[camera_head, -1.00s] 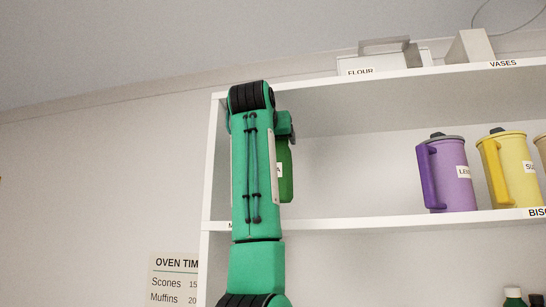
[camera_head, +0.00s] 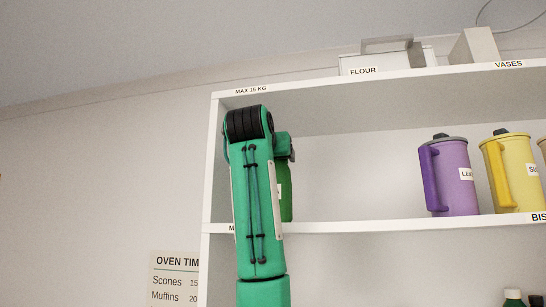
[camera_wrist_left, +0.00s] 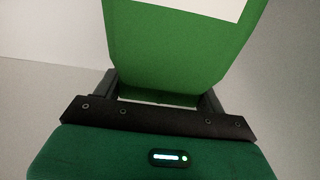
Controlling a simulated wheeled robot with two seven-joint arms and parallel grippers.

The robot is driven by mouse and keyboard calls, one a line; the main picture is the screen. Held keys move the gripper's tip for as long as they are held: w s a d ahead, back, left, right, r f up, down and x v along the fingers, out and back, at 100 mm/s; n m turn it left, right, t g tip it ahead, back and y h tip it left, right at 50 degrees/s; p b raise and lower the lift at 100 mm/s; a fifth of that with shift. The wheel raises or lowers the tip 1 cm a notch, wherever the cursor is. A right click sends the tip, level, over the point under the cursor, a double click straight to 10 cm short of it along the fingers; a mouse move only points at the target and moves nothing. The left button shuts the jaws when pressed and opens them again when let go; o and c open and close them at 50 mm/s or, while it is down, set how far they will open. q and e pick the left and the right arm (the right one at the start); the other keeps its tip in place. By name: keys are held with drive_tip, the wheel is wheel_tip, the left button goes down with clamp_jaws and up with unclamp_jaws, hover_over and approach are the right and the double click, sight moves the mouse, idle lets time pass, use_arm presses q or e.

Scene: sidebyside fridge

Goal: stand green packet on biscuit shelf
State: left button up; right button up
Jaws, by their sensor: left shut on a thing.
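The green packet (camera_head: 286,203) is upright at the left end of the middle shelf (camera_head: 390,225), whose front edge has a label starting "BIS". My arm hides most of the packet; its lower end shows close to shelf level. I cannot tell whether it touches the board. My left gripper (camera_wrist_left: 158,92) is shut on the packet, which fills the upper middle of the left wrist view (camera_wrist_left: 180,55) with a white label at its top. In the head view the fingers are hidden behind my arm. My right gripper is not in view.
A purple jug (camera_head: 457,180) and a yellow jug (camera_head: 515,175) stand further right on the same shelf. Free shelf room lies between packet and purple jug. The top board (camera_head: 300,90) is above, and the unit's left side panel (camera_head: 214,165) is close to my arm.

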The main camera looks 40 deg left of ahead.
use_arm(q)
drive_tip(key=shift+f, duration=0.2)
drive_tip(key=o, duration=1.5)
drive_tip(key=shift+w, duration=0.1)
drive_tip(key=shift+o, duration=0.2)
drive_tip(key=shift+r, duration=0.25)
drive_tip(key=shift+s+d+f+b, duration=0.15)
drive_tip(key=shift+s+f+b, duration=0.05)
drive_tip(key=shift+s+b, duration=0.1)
drive_tip(key=b+v, duration=0.6)
drive_tip(key=v, duration=0.5)
drive_tip(key=shift+s+r+b, duration=0.2)
drive_tip(key=shift+b, duration=0.2)
drive_tip(key=shift+d, duration=0.1)
